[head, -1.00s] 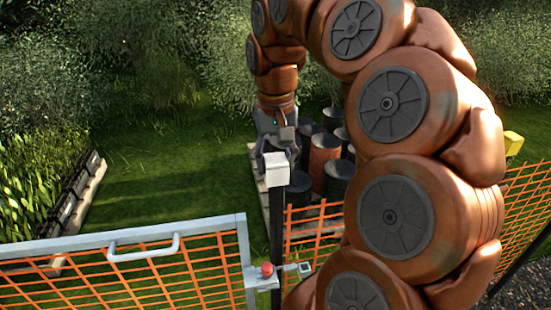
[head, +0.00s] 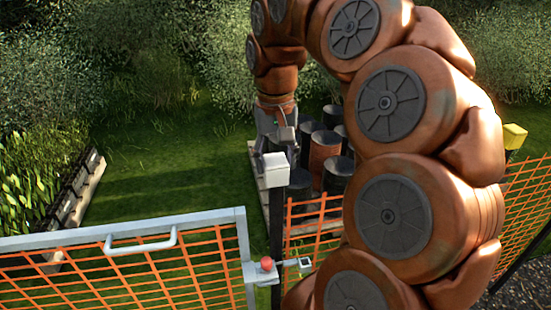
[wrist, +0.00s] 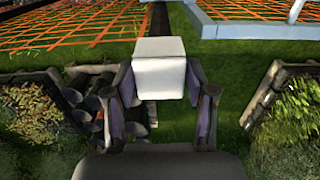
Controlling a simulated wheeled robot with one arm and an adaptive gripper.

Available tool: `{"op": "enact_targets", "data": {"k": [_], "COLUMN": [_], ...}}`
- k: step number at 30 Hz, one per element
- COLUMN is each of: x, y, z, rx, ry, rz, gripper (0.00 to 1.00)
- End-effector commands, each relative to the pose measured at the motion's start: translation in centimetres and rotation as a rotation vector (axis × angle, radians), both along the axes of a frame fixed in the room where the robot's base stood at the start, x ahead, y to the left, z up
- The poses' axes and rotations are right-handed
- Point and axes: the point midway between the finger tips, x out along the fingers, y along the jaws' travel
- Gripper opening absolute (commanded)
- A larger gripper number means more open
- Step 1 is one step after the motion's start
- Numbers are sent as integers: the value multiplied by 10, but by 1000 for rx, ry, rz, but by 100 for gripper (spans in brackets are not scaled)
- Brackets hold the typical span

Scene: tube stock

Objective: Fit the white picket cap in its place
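The white picket cap (head: 276,170) is a small block at the top of the dark upright post (head: 276,230) beside the gate. It looks slightly tilted. Whether it is fully seated on the post cannot be told. My gripper (head: 276,153) comes from the far side, with its fingers partly hidden behind the cap. In the wrist view the cap (wrist: 160,75) fills the space between the two fingertips of my gripper (wrist: 160,88), and they appear to touch its sides. The post (wrist: 156,20) runs on behind it.
A grey gate (head: 130,230) with orange mesh and a latch with a red knob (head: 267,264) stand left of the post. Orange mesh (head: 520,190) continues right. Dark drums (head: 338,180) stand on a pallet behind. Open grass (head: 160,190) lies beyond the gate.

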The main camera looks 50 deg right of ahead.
Motion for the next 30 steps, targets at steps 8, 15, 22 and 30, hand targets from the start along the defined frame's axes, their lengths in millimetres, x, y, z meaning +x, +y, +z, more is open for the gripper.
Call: {"op": "enact_targets", "data": {"k": [8,15,22,30], "x": [0,0,0,1], "y": [0,0,0,0], "z": [0,0,8,34], "rx": [0,0,-1,-1], "ry": [0,0,1,-1], "rz": [0,0,-1,0], "gripper": [78,78,78,78]}}
